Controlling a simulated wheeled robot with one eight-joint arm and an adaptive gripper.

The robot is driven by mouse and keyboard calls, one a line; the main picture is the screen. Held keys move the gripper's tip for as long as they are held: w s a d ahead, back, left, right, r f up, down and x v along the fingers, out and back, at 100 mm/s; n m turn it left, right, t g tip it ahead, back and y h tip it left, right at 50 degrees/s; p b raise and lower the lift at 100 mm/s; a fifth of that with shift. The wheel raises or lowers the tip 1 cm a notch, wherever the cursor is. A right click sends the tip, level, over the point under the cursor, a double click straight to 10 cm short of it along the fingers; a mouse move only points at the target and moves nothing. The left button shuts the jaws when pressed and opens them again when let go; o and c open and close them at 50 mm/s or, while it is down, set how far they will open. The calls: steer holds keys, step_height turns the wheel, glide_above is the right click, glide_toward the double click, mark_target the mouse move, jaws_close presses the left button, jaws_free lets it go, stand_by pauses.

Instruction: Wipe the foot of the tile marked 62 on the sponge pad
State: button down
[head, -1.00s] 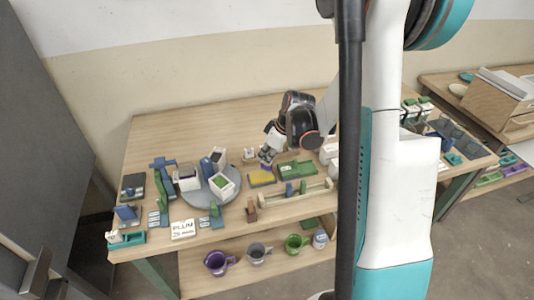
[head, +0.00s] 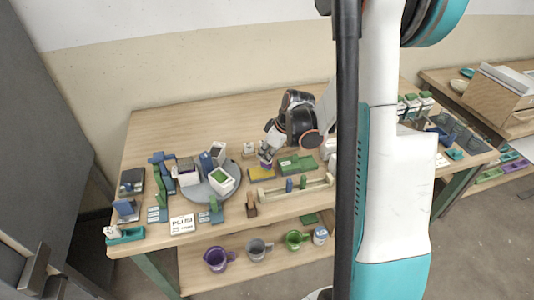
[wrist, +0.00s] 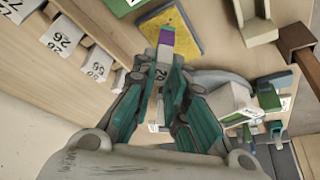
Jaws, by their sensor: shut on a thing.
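My gripper (wrist: 163,80) is shut on a narrow pale tile (wrist: 163,60) with a purple end. A white label on the tile shows between the fingers, with its digits turned; I take it as 62. The yellow sponge pad (wrist: 176,31), with a grey edge, lies just beyond the tile. The purple end overlaps the pad in the wrist view; I cannot tell whether it touches. In the head view the gripper (head: 267,157) is over the back of the sponge pad (head: 262,174), with a bit of purple below it. The fingers hide most of the tile.
A green block (head: 297,165) lies right of the pad. A pale rack (head: 316,189) with a blue and a green piece stands in front. A grey round turntable (head: 229,187) with boxes is at left. A card (head: 182,224) lies at the front edge. Mugs stand below.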

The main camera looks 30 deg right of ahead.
steer(key=shift+f+b, duration=0.6)
steer(key=shift+b, duration=0.05)
stand_by(1.4)
steer(key=shift+a, duration=0.2)
steer(key=shift+w+a, duration=0.2)
steer(key=shift+a, duration=0.5)
steer(key=shift+a, duration=0.1)
steer(key=shift+w+a+r, duration=0.1)
steer(key=shift+w+a, duration=0.2)
steer(key=shift+a, duration=0.45)
steer(key=shift+d, duration=0.1)
steer(key=shift+s+d+b, duration=0.3)
steer(key=shift+d, duration=0.5)
steer(key=shift+d, duration=0.1)
